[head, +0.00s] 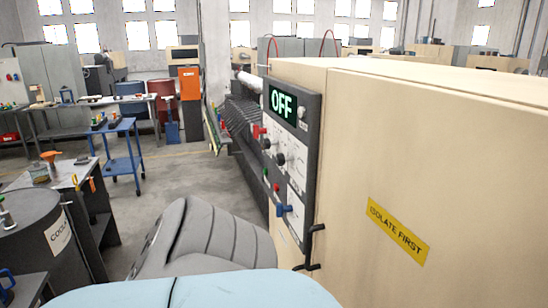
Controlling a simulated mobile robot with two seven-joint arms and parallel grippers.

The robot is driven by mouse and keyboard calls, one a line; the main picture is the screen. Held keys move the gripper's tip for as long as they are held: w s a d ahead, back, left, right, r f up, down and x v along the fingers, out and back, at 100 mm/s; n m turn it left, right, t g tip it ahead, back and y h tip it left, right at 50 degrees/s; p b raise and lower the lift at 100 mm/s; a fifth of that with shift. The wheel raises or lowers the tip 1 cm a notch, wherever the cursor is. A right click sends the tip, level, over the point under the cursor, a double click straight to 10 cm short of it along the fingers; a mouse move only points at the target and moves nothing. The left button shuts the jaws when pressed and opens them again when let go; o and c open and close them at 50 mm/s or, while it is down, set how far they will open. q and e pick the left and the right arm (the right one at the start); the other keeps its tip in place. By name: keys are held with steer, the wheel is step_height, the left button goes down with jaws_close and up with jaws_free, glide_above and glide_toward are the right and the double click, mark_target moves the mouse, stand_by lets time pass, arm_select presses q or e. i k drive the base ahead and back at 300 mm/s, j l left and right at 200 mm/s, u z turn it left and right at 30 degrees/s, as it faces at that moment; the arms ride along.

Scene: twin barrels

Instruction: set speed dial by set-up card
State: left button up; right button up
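A dark control panel (308,118) is fixed to the end of a large cream machine cabinet and is seen at a steep angle. No card can be clearly identified as the set-up card. Neither of my grippers is in view.
The cream cabinet (440,150) with a yellow ISOLATE FIRST label (397,231) fills the right side. A blue lever (284,210) sticks out low on the panel. A blue trolley (122,165) and a grey drum (35,235) stand left. Grey floor (175,175) lies between.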

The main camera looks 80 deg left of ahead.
mark_target(266, 143)
steer(key=u, duration=2.5)
steer(key=i+j+u, duration=0.1)
steer(key=j, duration=0.3)
steer(key=i+j+u, duration=0.1)
steer(key=i+j, duration=0.25)
